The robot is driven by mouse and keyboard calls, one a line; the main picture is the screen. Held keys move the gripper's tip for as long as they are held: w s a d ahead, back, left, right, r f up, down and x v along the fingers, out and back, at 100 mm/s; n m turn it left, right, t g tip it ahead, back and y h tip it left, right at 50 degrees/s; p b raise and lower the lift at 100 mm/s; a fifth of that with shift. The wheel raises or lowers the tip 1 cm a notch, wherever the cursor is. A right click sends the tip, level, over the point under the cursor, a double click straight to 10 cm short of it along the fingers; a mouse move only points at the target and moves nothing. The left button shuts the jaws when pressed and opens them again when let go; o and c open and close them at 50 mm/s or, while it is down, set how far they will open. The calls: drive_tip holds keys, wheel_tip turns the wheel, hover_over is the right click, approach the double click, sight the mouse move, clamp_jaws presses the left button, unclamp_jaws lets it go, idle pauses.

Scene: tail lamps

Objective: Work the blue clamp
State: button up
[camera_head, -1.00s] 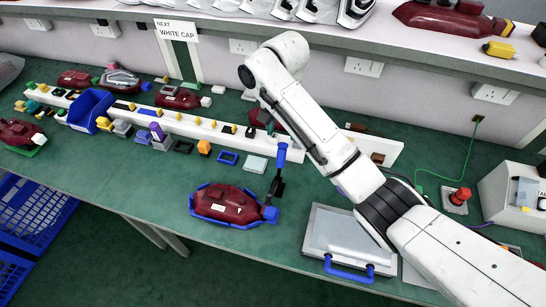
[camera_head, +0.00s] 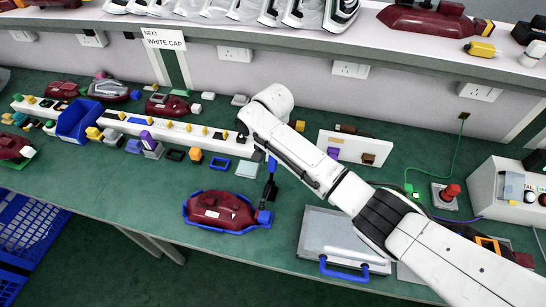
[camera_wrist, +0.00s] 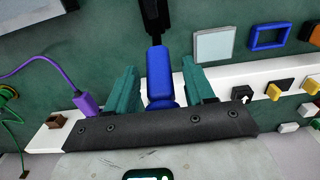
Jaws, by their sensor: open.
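The blue clamp (camera_head: 264,217) is at the right end of a blue cradle around a dark red lamp housing (camera_head: 216,210) on the green bench. Its black lever (camera_head: 270,188) stands upright with a blue handle (camera_head: 272,164) on top. In the wrist view the blue handle (camera_wrist: 162,78) lies between the two teal fingers of my gripper (camera_wrist: 160,70), with gaps on both sides. My gripper is open. In the head view my arm hides the gripper.
A grey case with a blue handle (camera_head: 344,270) lies right of the clamp. A long white rack (camera_head: 170,133) with small coloured parts runs behind. A red button (camera_head: 451,190) stands at the right. Bare bench lies left of the cradle.

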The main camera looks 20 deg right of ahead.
drive_tip(key=shift+c, duration=0.3)
clamp_jaws()
idle(0.3)
